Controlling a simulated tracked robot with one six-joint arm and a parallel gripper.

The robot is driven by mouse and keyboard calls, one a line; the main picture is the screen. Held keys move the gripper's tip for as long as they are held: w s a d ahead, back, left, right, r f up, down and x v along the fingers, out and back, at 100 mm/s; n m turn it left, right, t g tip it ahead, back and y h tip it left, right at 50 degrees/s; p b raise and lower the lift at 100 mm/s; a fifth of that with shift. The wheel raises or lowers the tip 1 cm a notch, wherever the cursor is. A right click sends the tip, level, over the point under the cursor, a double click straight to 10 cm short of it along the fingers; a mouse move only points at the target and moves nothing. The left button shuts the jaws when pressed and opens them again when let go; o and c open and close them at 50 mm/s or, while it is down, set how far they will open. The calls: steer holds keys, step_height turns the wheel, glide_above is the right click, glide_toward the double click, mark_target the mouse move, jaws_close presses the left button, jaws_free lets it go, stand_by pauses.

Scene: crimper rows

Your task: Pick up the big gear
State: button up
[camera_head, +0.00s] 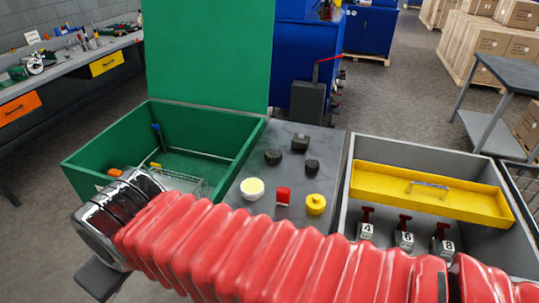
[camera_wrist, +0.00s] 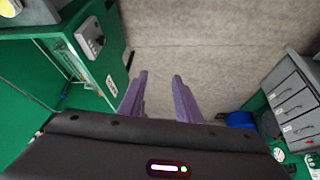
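My gripper (camera_wrist: 161,76) shows in the wrist view as two purple fingers standing apart with nothing between them; they point at bare floor. In the head view its fingers are not seen, and my red-sleeved arm crosses the foreground. I cannot pick out the big gear for sure.
An open green box (camera_head: 215,132) with a raised lid stands left of the table. A grey bin (camera_head: 349,181) at right holds a yellow tray (camera_head: 440,205) and red-handled pieces numbered 4, 6 and 8. The wrist view shows grey drawers (camera_wrist: 292,100) at right and open floor ahead.

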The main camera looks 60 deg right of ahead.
steer(key=shift+o, duration=0.2)
steer(key=o, duration=0.3)
steer(key=shift+w+d, duration=0.15)
steer(key=shift+d, duration=0.25)
steer(key=shift+o, duration=0.4)
steer(key=w+d+f+n+g+h, duration=0.1)
steer(key=w+d+h, duration=0.1)
steer(key=d, duration=0.6)
steer(key=w+d+f+n+g+h, duration=0.1)
steer(key=w+d+h, duration=0.1)
steer(key=d, duration=0.6)
steer(key=shift+d+n+g+h, duration=0.3)
steer(key=shift+d+g+h, duration=0.1)
steer(key=shift+h, duration=0.4)
steer(key=w+d+f+n+g+h, duration=0.1)
steer(key=d+f+n+g+h, duration=0.2)
steer(key=d, duration=1.2)
steer(key=w+d+f+n+g+h, duration=0.1)
steer(key=d+f+n+h, duration=0.35)
steer(key=d, duration=0.95)
steer(key=s+d+f+n, duration=0.1)
steer(key=d+f+n, duration=0.6)
steer(key=d, duration=0.4)
steer(key=shift+d+f+t, duration=0.2)
steer(key=shift+f+t, duration=0.1)
steer(key=shift+f, duration=0.05)
steer(key=shift+d, duration=0.1)
